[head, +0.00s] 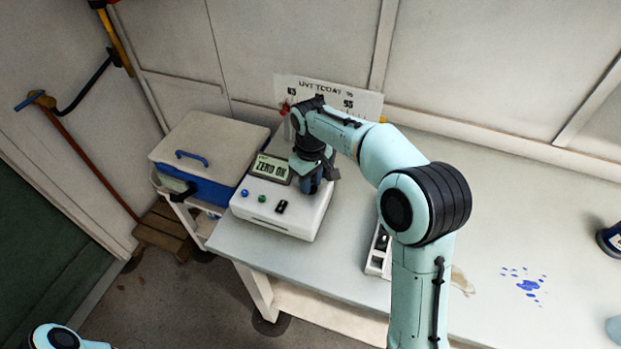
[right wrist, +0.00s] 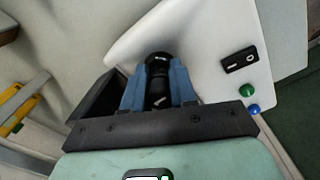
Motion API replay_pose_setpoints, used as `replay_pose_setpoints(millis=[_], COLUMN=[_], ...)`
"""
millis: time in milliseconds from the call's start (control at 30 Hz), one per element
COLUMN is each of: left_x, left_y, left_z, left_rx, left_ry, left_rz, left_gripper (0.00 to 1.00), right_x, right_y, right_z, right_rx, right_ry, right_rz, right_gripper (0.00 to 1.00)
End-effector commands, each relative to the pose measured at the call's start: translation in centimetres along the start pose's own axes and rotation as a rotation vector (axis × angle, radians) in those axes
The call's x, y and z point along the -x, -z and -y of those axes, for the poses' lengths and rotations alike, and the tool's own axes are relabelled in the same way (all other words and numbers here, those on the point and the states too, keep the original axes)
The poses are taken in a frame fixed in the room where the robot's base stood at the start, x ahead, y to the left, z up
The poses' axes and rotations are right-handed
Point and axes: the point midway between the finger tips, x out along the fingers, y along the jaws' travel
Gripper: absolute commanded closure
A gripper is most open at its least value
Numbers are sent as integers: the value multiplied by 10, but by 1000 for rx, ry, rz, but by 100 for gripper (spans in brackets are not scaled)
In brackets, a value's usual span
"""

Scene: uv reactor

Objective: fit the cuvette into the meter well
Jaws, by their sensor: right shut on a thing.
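The meter (head: 272,219) is a white box at the left end of the bench, with a lit display (head: 270,168) that starts with "ZERO". My right gripper (head: 318,183) is low over the meter's right part. In the right wrist view its two blue fingers (right wrist: 158,88) are shut on a dark cylindrical piece, the cuvette (right wrist: 158,72), seen from its black top end. The white meter body (right wrist: 215,50) lies behind it. The well and the cuvette's lower end are hidden, so I cannot tell whether it is in the well. My left gripper is out of view.
A blue and white cooler box (head: 205,150) stands left of the meter. A white chart (head: 345,97) is behind it. A small white tray (head: 376,258) lies by my right arm. Blue spots (head: 527,284) mark the bench (head: 480,220), which is mostly clear at right.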

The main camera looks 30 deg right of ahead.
Motion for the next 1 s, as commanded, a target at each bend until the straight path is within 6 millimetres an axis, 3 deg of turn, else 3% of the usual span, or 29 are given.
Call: replay_pose_setpoints(millis=[167, 200, 267, 667, 767, 1000], left_x=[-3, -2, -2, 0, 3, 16], left_y=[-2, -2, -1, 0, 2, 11], left_z=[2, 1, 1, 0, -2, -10], left_rx=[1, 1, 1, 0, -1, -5], left_ry=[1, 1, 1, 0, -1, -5], left_rz=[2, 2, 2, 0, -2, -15], left_gripper=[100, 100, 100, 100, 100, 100], right_x=[-5, -5, -4, 3, 18, 74], right_y=[0, 0, 0, 0, 1, 2], right_z=[0, 0, 0, 0, 0, 0], right_rx=[0, 0, 0, 0, 0, 1], right_ry=[0, 0, 0, 0, -1, -2], right_rz=[1, 0, 0, -1, -4, -7], right_gripper=[100, 64, 44, 44, 44, 44])
